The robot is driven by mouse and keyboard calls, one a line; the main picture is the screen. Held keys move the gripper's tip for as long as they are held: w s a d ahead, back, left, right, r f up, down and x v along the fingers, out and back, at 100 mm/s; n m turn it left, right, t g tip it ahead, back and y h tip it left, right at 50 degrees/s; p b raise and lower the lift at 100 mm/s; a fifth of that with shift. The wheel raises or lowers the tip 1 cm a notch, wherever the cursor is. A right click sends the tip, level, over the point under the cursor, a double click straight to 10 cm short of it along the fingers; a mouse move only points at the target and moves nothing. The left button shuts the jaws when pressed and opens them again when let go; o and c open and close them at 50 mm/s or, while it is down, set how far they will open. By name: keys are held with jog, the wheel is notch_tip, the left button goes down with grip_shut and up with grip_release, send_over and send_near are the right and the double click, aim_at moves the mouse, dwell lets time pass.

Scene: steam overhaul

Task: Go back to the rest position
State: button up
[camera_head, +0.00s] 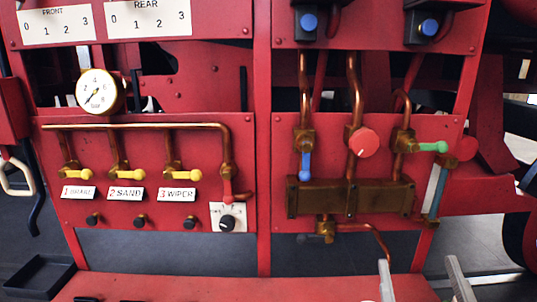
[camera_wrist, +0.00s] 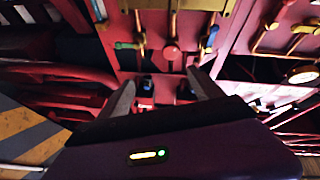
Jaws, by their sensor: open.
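My gripper (camera_head: 420,279) shows at the bottom right of the head view, its two light grey fingers apart with nothing between them. In the wrist view my gripper (camera_wrist: 166,93) is also open and empty, in front of the red panel. The panel (camera_head: 245,165) carries copper pipes and several valves. On its right half are a blue lever (camera_head: 305,167), a round red knob (camera_head: 363,142) and a green lever (camera_head: 433,147), above a brass manifold (camera_head: 350,198). The wrist view shows the panel from another angle, with the red knob (camera_wrist: 172,53) beyond the fingers.
The left half holds a round gauge (camera_head: 99,92), several yellow levers (camera_head: 125,174), a red lever (camera_head: 230,192) and a black knob (camera_head: 227,222). Two blue-capped fittings (camera_head: 309,22) sit at the top. A black tray (camera_head: 40,276) lies at lower left. A red ledge (camera_head: 235,287) runs along the bottom.

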jog(key=s+f+g+y, duration=0.1)
jog(key=s+f+g, duration=0.3)
jog(key=s+f, duration=0.7)
jog(key=s+a+f+m+g+y, duration=0.1)
jog(key=s+f+g, duration=0.3)
jog(key=s+f, duration=0.7)
jog(key=s, duration=0.7)
jog(key=shift+s+f, duration=0.25)
jog(key=shift+a, duration=0.1)
